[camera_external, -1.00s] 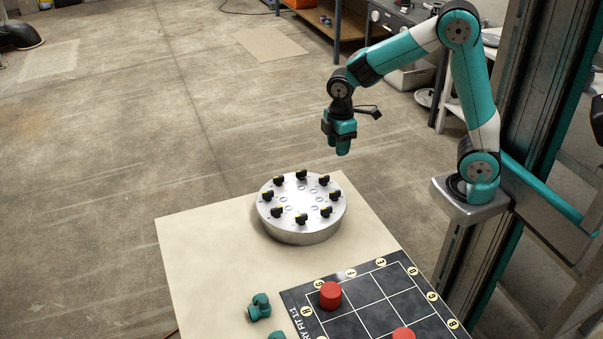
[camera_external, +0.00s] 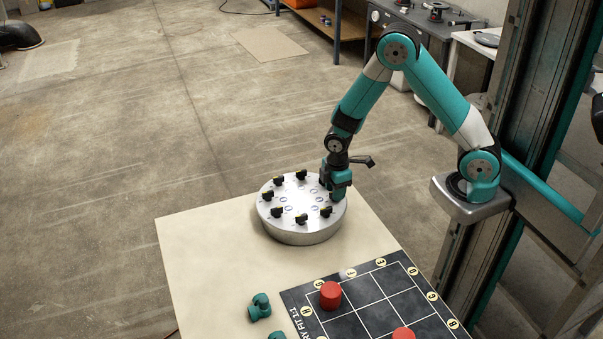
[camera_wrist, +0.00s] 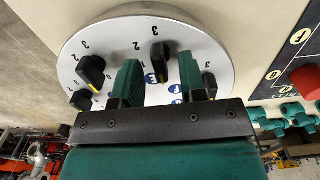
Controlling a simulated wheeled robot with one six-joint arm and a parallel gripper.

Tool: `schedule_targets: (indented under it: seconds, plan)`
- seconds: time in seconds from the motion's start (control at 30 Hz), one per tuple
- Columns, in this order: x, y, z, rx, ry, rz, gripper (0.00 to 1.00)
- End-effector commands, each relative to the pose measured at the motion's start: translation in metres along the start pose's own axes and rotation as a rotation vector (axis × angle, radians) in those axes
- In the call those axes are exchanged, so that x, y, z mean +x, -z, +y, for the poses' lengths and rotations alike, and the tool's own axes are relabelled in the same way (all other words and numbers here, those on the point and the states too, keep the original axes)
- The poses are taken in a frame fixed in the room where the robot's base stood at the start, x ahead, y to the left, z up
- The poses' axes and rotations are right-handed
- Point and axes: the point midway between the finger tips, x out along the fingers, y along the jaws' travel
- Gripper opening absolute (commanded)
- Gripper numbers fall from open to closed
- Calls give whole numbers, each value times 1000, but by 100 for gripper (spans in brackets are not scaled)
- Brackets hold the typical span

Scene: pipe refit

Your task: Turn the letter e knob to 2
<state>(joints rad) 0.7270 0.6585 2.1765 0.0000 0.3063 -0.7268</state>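A round silver dial plate (camera_external: 300,235) carries a ring of black knobs with yellow marks. My gripper (camera_external: 337,195) is low over the plate's back right rim and hides the knob there. In the wrist view, its two green fingers (camera_wrist: 158,82) are apart, with a black knob (camera_wrist: 160,56) seen in the gap between them. Clear space shows on both sides of that knob. A blue round label that looks like E shows by it, and the numbers 2 and 3 are printed near it. Its exact pointing is hard to read.
Another black knob (camera_wrist: 92,70) is close left of the left finger in the wrist view. The plate stands on a beige table (camera_external: 200,255). A black grid board (camera_external: 375,300) with red cylinders (camera_external: 330,294) and teal pipe fittings (camera_external: 259,306) lies in front.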

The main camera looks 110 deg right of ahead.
Motion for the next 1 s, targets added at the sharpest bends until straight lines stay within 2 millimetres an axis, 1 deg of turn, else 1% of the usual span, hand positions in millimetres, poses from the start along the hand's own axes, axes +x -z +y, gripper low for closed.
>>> schedule_targets:
  seconds: [0.13, 0.37, 0.4, 0.47, 0.5, 0.53, 0.57, 0.83, 1.0]
  plan:
    - [7, 0, 0, 0, 0, 0, 38]
    - [7, 0, 0, 0, 0, 0, 38]
    - [7, 0, 0, 0, 0, 0, 34]
    - [7, 0, 0, 0, 0, 0, 20]
    - [7, 0, 0, 0, 0, 0, 11]
    - [7, 0, 0, 0, 0, 0, 4]
    - [7, 0, 0, 0, 0, 0, 0]
    - [7, 0, 0, 12, 0, 0, 0]
    - [7, 0, 0, 62, 0, 0, 0]
